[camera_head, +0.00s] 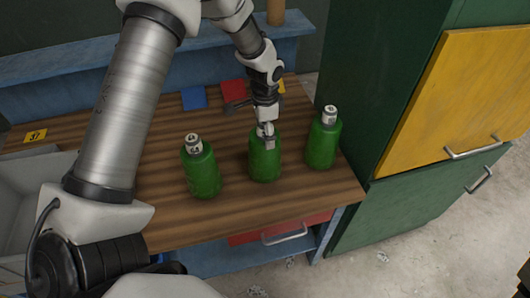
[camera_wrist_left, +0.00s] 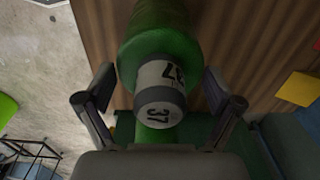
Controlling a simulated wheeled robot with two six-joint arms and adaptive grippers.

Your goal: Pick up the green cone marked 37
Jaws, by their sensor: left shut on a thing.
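Three green cones with white marked tops stand on the wooden table. They look bottle-shaped. My left gripper (camera_head: 266,131) comes down from above and is shut on the middle green cone (camera_head: 265,163) near its top. In the left wrist view the green cone marked 37 (camera_wrist_left: 158,32) lies between the two fingers of my left gripper (camera_wrist_left: 158,100), its white top showing 37. The gripper hides that top in the head view. The left green cone (camera_head: 202,172) and the right green cone (camera_head: 323,145) stand apart on either side. My right gripper is not in view.
The wooden table (camera_head: 300,208) carries a yellow 37 tag (camera_head: 35,136) and blue (camera_head: 194,97) and red (camera_head: 232,91) squares at the back. A green cabinet with a yellow door (camera_head: 450,100) stands close at right. A grey bin (camera_head: 30,185) is at left.

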